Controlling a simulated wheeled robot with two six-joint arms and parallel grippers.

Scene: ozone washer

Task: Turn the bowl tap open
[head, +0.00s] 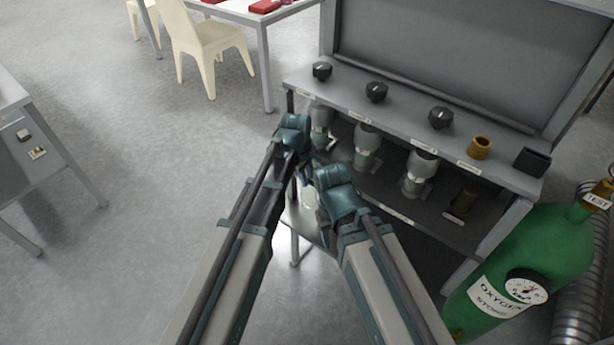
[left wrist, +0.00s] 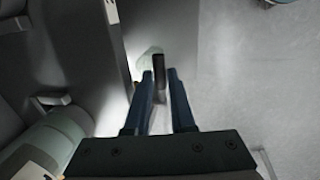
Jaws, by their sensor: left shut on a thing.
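The bowl tap shows as a dark upright lever (left wrist: 160,68) in the left wrist view, between the fingers of my left gripper (left wrist: 164,76), which is shut on it. A pale green, rounded bowl (left wrist: 148,62) lies just behind the lever. In the head view the pale bowl (head: 310,197) shows in part between my two arms, near the left end of the bench. There my left wrist hides the tap.
A green oxygen cylinder (head: 535,250) stands at the right. Open floor lies at the left.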

